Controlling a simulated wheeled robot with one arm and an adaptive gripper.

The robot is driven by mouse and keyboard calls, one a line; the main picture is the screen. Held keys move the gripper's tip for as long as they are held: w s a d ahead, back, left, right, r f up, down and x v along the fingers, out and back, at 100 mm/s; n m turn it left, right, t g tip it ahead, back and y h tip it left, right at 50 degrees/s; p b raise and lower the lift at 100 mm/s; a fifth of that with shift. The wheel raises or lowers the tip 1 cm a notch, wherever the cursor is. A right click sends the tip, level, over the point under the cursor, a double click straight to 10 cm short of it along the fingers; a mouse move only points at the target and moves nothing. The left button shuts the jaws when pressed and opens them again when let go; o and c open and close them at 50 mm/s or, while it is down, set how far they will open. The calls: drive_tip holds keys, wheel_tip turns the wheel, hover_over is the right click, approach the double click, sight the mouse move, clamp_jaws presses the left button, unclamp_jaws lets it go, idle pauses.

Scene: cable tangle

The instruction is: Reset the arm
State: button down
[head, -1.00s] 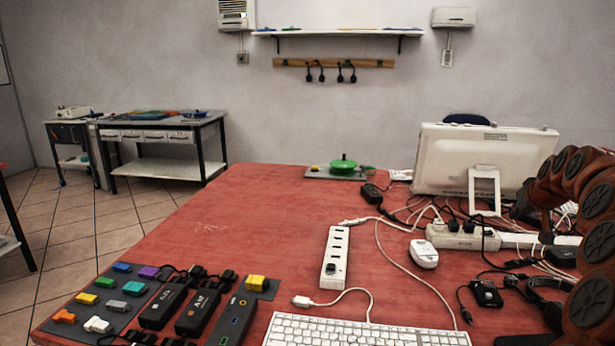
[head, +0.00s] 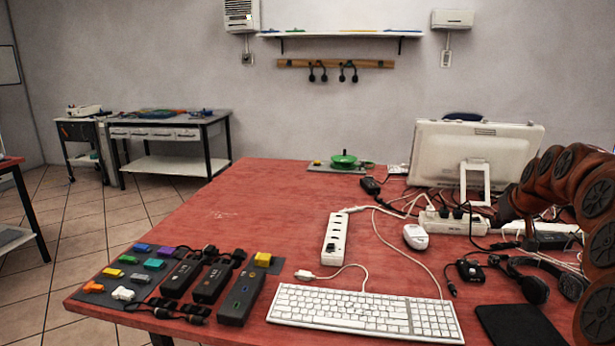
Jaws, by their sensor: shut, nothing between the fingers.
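My arm (head: 566,185) shows at the right edge as a curved chain of reddish-brown links with dark round joint covers. It arches over the right side of the red table (head: 270,220). Its far end reaches down and left beside the white monitor (head: 470,152). I cannot make out any gripper fingers there. No object is seen carried by the visible part of the arm.
A white power strip (head: 335,236), a keyboard (head: 350,311), a mouse (head: 415,236) and black headphones (head: 530,284) lie on the table. Tangled cables run near the monitor. The table's left middle is clear.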

drive_tip(key=s+a+f+g, duration=0.1)
drive_tip(key=s+a+f, duration=0.1)
drive_tip(key=s+a, duration=0.3)
drive_tip(key=s+a+f+n+g+y, duration=0.1)
drive_tip(key=s+a+f+g, duration=0.1)
drive_tip(key=s+a, duration=0.4)
drive_tip(key=s+a+f+g+y, duration=0.1)
drive_tip(key=s+a, duration=0.5)
drive_tip(key=a, duration=0.6)
drive_tip(key=shift+s+a+f+n+g, duration=0.15)
drive_tip(key=shift+f+n+g, duration=0.3)
drive_tip(key=shift+f, duration=0.6)
drive_tip(key=s+a+f+g, duration=0.2)
drive_tip(key=s+f, duration=0.1)
drive_tip(key=s, duration=0.7)
drive_tip(key=s+a+f+g, duration=0.2)
drive_tip(key=s+f, duration=0.1)
drive_tip(key=s, duration=0.6)
drive_tip(key=s+a+f+g, duration=0.1)
drive_tip(key=s+f+g, duration=0.15)
drive_tip(key=s, duration=0.75)
wheel_tip(320, 180, up, 22)
drive_tip(key=s+t+p, duration=0.1)
drive_tip(key=p, duration=1.9)
drive_tip(key=shift+a+m+h+p, duration=0.25)
drive_tip(key=shift+m+h+p, duration=0.15)
drive_tip(key=shift+m, duration=0.05)
